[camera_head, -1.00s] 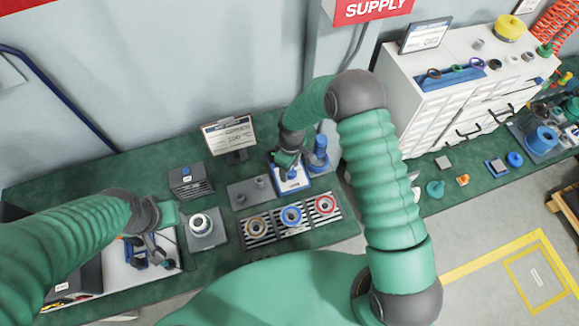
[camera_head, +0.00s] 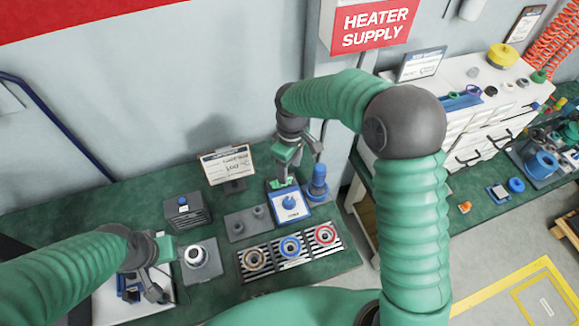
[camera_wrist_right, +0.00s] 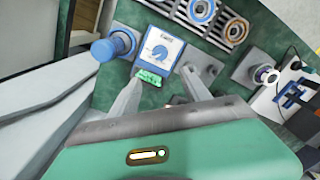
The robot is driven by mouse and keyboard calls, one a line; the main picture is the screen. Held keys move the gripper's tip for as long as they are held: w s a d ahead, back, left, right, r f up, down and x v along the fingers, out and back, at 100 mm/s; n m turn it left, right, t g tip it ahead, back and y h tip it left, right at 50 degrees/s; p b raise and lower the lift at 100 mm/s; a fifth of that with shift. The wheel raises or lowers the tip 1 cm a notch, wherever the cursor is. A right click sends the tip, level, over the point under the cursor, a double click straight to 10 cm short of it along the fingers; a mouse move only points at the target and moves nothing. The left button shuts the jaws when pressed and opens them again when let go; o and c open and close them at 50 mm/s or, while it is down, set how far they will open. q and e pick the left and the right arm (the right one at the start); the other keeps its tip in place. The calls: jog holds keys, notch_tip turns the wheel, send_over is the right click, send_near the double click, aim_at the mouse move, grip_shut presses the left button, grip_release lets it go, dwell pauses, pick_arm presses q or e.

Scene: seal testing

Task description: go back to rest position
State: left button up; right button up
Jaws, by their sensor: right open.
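My right gripper (camera_head: 301,163) is raised above the white and blue dial box (camera_head: 289,204), apart from it. In the right wrist view its two fingers (camera_wrist_right: 160,88) are spread wide with nothing between them. The dial box (camera_wrist_right: 161,48) lies beyond the fingertips, with a blue knob on its face and a green piece at its near edge. My left gripper (camera_head: 152,282) hangs low at the left over a white tray (camera_head: 108,312). Its fingers are too small and overlapped to judge their opening.
A blue-topped cylinder (camera_head: 317,184) stands right beside the dial box. A striped rack (camera_head: 270,262) holds three coloured rings in front. A small display (camera_head: 228,166) stands behind. A white drawer cabinet (camera_head: 470,130) is at the right. Dark green bench surface lies clear at the back left.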

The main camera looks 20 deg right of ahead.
dwell(0.3)
jog(key=s+d+m+t, duration=0.1)
jog(key=s+m, duration=0.3)
jog(key=s, duration=0.4)
jog(key=s+d+r+m+t, duration=0.1)
jog(key=s+d+m+t, duration=0.1)
jog(key=s, duration=0.6)
jog(key=shift+s+d+m+b, duration=0.2)
jog(key=shift+d+m+b, duration=0.15)
jog(key=shift+d+m, duration=0.65)
jog(key=shift+o, duration=0.5)
jog(key=shift+w+a, duration=0.15)
